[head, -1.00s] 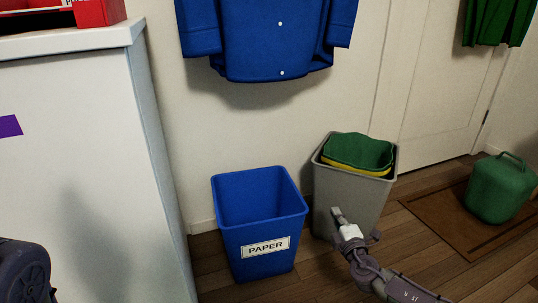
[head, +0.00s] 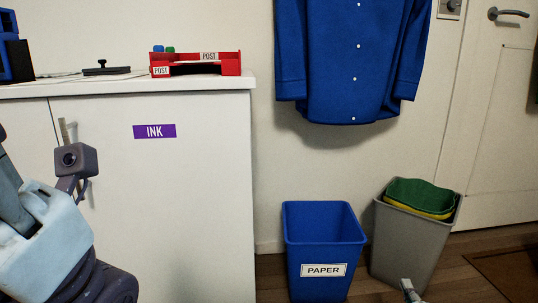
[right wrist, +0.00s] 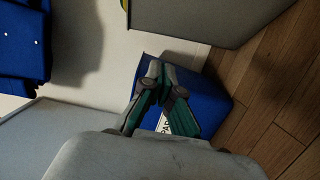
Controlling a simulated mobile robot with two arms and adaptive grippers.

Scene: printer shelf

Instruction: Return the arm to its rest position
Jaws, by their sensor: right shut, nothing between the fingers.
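My right gripper (head: 406,285) shows only as a small tip at the bottom edge of the head view, in front of the grey bin (head: 408,245). In the right wrist view, the right gripper (right wrist: 162,70) has its fingertips together and empty. The blue paper bin (right wrist: 218,103) lies behind the fingers there, and the fingers cover part of its label. My left arm (head: 45,235) fills the lower left of the head view, in front of the white cabinet (head: 185,200). The left gripper's fingers do not show.
The blue paper bin (head: 323,240) and the grey bin stand side by side on the wooden floor. A red post tray (head: 235,68) and a black stamp-like item (head: 106,69) are on the cabinet top. A blue shirt (head: 345,65) hangs on the wall. A door (head: 500,140) is at right.

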